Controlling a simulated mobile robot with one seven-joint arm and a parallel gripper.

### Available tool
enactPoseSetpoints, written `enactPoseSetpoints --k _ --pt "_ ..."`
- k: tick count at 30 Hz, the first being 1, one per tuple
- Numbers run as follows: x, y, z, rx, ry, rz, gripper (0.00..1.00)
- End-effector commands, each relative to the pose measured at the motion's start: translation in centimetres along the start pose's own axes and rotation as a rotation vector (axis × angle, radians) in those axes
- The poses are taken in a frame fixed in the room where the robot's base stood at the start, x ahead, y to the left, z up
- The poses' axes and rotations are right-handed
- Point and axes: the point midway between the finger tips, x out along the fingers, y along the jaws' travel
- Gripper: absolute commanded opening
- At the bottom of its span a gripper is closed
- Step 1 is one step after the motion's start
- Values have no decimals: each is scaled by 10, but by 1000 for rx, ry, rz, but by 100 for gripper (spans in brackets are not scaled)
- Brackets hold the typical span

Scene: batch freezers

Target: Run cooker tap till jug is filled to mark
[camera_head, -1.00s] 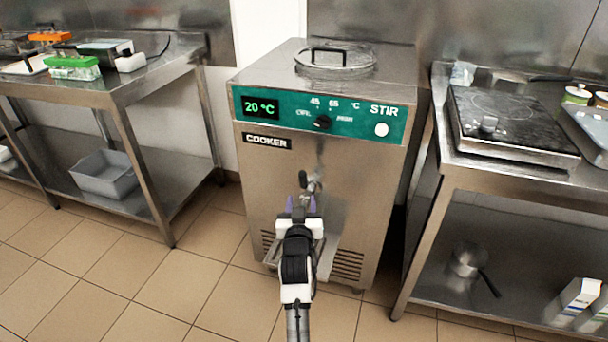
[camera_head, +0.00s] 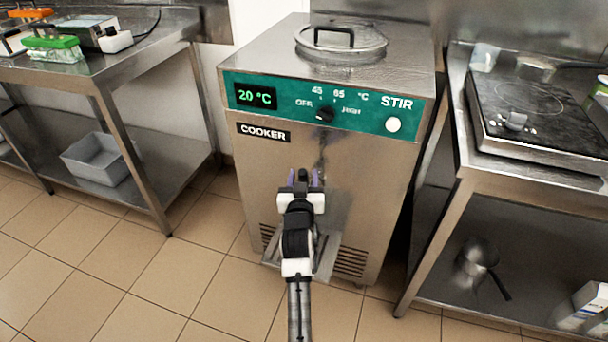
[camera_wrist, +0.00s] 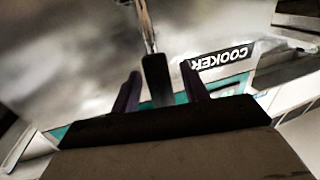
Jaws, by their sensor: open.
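The steel cooker (camera_head: 350,205) stands in the middle, with a green panel (camera_head: 325,107) reading 20 °C. My gripper (camera_head: 304,178) is in front of it, with its purple fingers pointing at its front. The black tap lever (camera_wrist: 157,80) is between the two spread fingers in the wrist view, where my gripper (camera_wrist: 160,92) looks open around it. I cannot tell whether they touch. The tap body is mostly hidden behind my gripper in the head view. No filled jug shows under the tap; my arm hides part of that spot.
A drip tray (camera_head: 325,262) juts from the cooker's foot. A steel table (camera_head: 120,75) stands left, with a grey bin (camera_head: 95,160) below. A right table (camera_head: 462,185) bears a hob (camera_head: 540,110) and a small clear container (camera_head: 484,57). A pan (camera_head: 476,258) is on its lower shelf.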

Motion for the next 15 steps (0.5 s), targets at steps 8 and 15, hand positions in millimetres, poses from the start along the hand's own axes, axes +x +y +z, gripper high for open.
enactPoseSetpoints --k 8,15 --pt "0 0 0 0 0 0 26" --pt "0 0 0 0 0 0 0"
